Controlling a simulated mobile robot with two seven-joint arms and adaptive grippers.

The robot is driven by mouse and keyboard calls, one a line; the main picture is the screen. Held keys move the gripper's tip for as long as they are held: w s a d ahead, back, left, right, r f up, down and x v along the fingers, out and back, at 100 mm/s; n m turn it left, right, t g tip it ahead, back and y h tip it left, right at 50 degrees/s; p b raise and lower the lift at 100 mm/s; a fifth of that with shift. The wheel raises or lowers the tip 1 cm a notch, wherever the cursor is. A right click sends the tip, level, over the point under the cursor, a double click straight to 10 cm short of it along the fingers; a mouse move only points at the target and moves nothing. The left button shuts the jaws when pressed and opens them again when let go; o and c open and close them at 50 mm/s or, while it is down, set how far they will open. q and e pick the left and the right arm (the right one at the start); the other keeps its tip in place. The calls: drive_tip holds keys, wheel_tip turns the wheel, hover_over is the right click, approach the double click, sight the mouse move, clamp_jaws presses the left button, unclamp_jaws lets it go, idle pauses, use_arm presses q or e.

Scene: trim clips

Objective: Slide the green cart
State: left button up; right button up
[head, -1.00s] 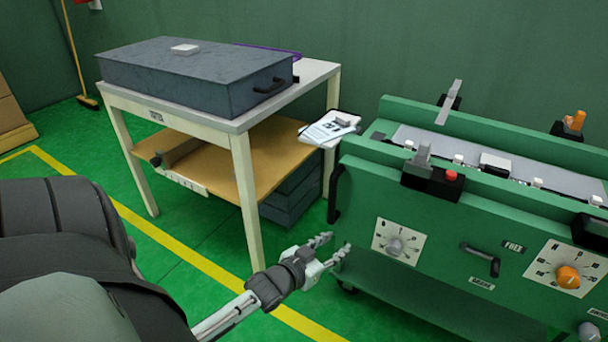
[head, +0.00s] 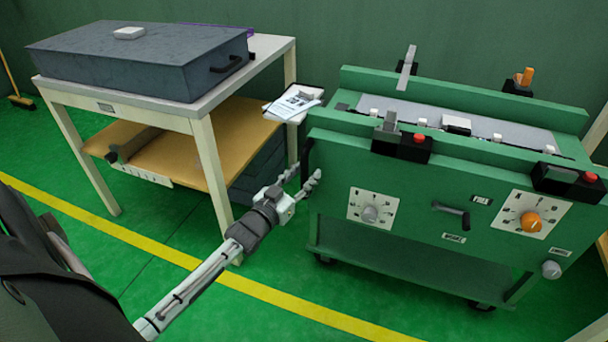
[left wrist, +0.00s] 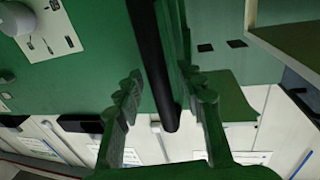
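The green cart (head: 335,160) stands in the right half of the head view, with dials, knobs and a front lever on its panel. A black upright handle (head: 306,155) is on its left end. My left gripper (head: 301,177) is at this handle, its fingers pointing toward it. In the left wrist view the black handle (left wrist: 153,70) runs between the two spread fingers of my left gripper (left wrist: 163,98). Gaps show on both sides, so the fingers are open around it. My right gripper is in neither view.
A white-framed table (head: 203,150) stands left of the cart, carrying a grey case (head: 140,62). Papers (head: 293,103) lie on a small shelf at the cart's left end. A yellow floor line (head: 170,255) crosses in front. Green floor in front of the cart is clear.

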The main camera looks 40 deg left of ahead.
use_arm(q)
drive_tip(key=shift+w, duration=0.1)
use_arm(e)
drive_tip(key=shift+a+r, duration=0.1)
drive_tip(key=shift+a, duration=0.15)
use_arm(q)
clamp_jaws()
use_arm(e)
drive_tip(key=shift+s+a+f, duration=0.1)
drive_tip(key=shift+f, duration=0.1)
use_arm(q)
drive_tip(key=shift+a, duration=0.1)
drive_tip(key=shift+a, duration=0.25)
drive_tip(key=s+a, duration=0.3)
drive_tip(key=a, duration=1.1)
drive_tip(key=shift+s+a, duration=0.25)
drive_tip(key=shift+s, duration=0.05)
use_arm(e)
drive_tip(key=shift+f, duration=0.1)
